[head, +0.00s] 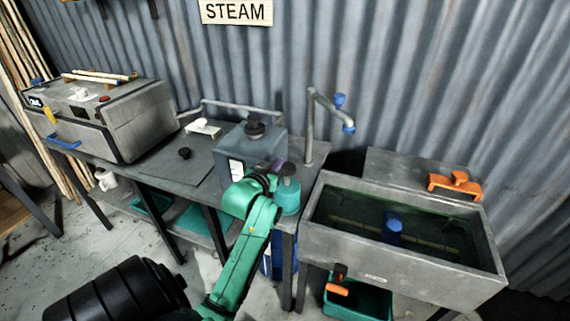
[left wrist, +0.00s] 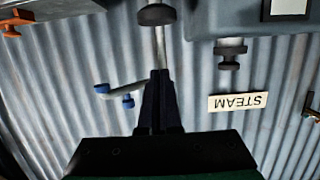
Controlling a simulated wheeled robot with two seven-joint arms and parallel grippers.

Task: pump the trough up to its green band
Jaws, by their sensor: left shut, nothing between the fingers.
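The grey trough (head: 400,270) stands at the right in the head view. Its inside is dark green, with a faint yellowish line and a blue cylinder (head: 392,230) in it; I cannot make out a clear green band or the water level. A teal pump body (head: 289,200) with a dark knob (head: 287,169) stands left of the trough; what seems the same knob shows in the left wrist view (left wrist: 155,15). My left gripper (head: 276,166) is shut and empty close to the knob; its closed fingers show in the wrist view (left wrist: 160,74). I cannot tell whether they touch. My right gripper is not in view.
A grey box with a black knob (head: 254,128) stands just behind my left gripper. A bent standpipe (head: 310,130) with blue handles rises beside the trough. An orange handle (head: 455,184) sits behind the trough, and a teal bin (head: 365,302) stands below it. A steam box (head: 110,115) is at left.

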